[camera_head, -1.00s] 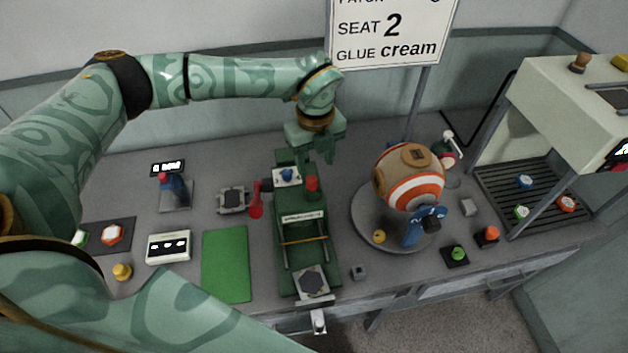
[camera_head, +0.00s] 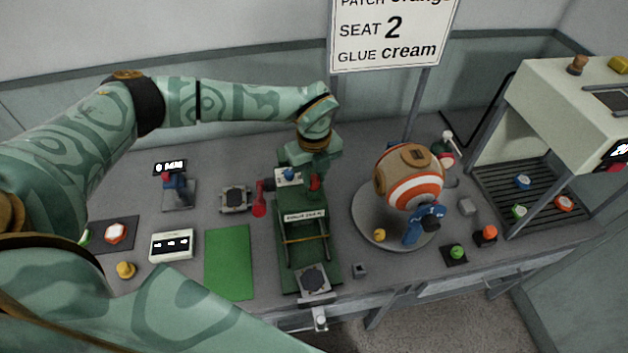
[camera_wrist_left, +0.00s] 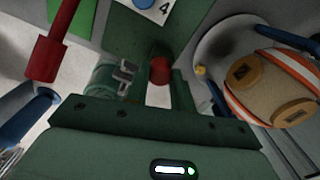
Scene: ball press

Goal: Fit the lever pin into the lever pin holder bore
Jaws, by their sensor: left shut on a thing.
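My left gripper (camera_head: 311,178) points down over the back of the green press (camera_head: 287,255), by a short red cylinder (camera_head: 315,184). In the left wrist view the red cylinder (camera_wrist_left: 160,70) sits between the fingers, and the gripper (camera_wrist_left: 145,88) is shut on it. A grey metal clip (camera_wrist_left: 124,77) shows by the left finger. I cannot tell which part is the lever pin; its lower end is hidden. My right gripper is not in view.
A red-handled lever (camera_head: 259,205) stands just left of the press. A striped ball (camera_head: 410,178) rests on a round grey turntable (camera_head: 360,232) to the right. A green mat (camera_head: 229,262) lies left. A tall machine (camera_head: 570,100) stands at far right.

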